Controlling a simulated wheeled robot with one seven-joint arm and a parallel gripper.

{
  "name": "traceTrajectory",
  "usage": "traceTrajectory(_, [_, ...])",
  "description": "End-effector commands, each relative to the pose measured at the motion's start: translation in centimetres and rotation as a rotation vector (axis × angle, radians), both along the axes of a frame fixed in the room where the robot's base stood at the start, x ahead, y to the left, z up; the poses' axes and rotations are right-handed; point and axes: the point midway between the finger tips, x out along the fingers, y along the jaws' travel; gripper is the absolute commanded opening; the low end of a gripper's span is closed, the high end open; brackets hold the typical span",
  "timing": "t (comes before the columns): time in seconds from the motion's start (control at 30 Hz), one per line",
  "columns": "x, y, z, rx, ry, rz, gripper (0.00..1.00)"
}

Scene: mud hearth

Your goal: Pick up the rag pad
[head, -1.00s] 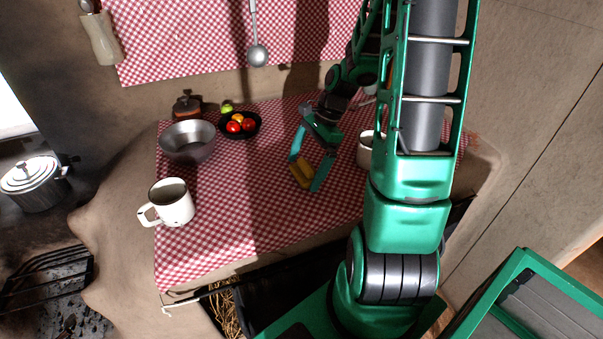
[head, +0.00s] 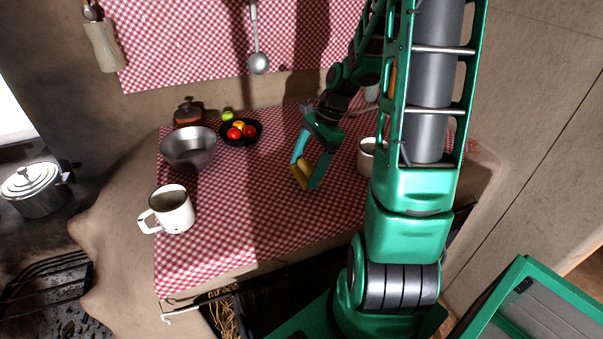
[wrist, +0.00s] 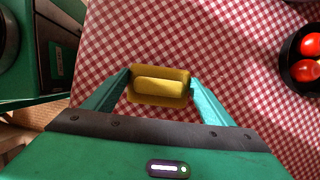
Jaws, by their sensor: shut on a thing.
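The rag pad (head: 300,176) is a small yellow, folded-looking block. It is between the fingers of my gripper (head: 304,173) in the head view, over the right part of the checked cloth. In the wrist view the rag pad (wrist: 160,86) sits between the two green fingertips of my gripper (wrist: 159,88), with a finger against each end. My gripper is shut on it. I cannot tell for sure how high it is above the cloth.
A red-and-white checked cloth (head: 240,215) covers the counter. A white mug (head: 172,210) stands front left, a metal bowl (head: 189,147) behind it, and a dark bowl of fruit (head: 241,133) beside that. Another mug (head: 366,158) stands close right of my gripper.

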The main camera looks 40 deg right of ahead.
Motion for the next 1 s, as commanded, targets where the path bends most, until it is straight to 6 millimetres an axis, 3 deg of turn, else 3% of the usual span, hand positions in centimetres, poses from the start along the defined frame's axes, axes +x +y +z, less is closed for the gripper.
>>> traceTrajectory(0.07, [0.1,-0.1,1.7,-0.004,-0.005,0.0,0.56])
traceTrajectory(0.4, [-2.6,6.6,6.0,-0.003,-0.003,0.004,0.56])
traceTrajectory(0.6, [-3.7,9.3,7.8,-0.001,-0.002,0.003,0.56])
traceTrajectory(1.0, [-4.4,10.9,8.8,0.001,-0.001,0.001,0.56])
